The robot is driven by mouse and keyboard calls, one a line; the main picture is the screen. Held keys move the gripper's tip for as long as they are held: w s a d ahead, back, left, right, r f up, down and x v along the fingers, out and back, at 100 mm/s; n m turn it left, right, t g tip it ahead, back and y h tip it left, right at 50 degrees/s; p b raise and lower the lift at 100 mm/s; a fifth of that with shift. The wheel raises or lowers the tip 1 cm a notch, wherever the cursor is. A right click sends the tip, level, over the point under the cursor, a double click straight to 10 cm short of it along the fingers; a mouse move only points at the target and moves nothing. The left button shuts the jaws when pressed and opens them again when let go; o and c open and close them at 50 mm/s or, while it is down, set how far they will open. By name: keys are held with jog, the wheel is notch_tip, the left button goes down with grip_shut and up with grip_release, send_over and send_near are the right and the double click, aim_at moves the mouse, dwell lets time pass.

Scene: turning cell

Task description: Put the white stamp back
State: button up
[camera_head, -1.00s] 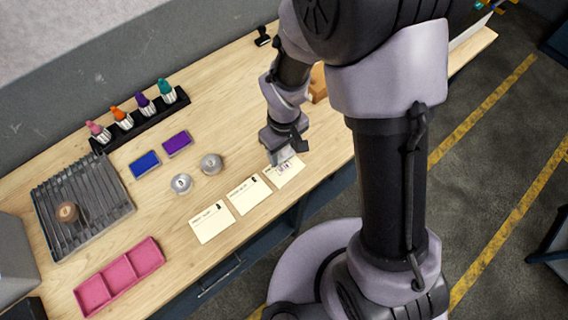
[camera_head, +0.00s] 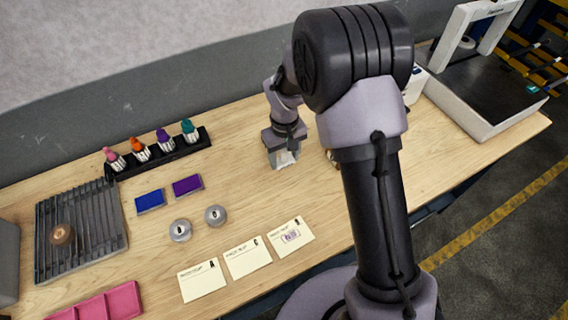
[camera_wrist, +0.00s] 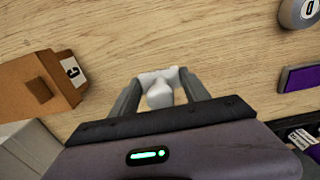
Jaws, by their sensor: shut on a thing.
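My gripper (camera_head: 285,150) is shut on the white stamp (camera_wrist: 159,92), whose pale rounded handle sits between both fingers in the wrist view. In the head view the stamp (camera_head: 285,159) shows as a pale shape under the fingers, behind the cards. I cannot tell whether its base touches the table. A cream card marked B (camera_head: 292,237) bears a purple print. Cards marked C (camera_head: 247,257) and A (camera_head: 203,281) look unprinted.
Blue (camera_head: 150,201) and purple (camera_head: 187,185) ink pads and two round metal pieces (camera_head: 180,230) (camera_head: 215,215) lie left of my gripper. A brown block labelled C (camera_wrist: 35,87) stands close by. A pink tray (camera_head: 122,301) is front left.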

aim_at(284, 164)
notch_tip(284, 164, down, 4)
jog(key=shift+w+r+b, duration=0.15)
jog(key=shift+b, duration=0.4)
jog(key=shift+r, duration=0.1)
jog(key=o, duration=1.1)
jog(key=shift+c, duration=0.2)
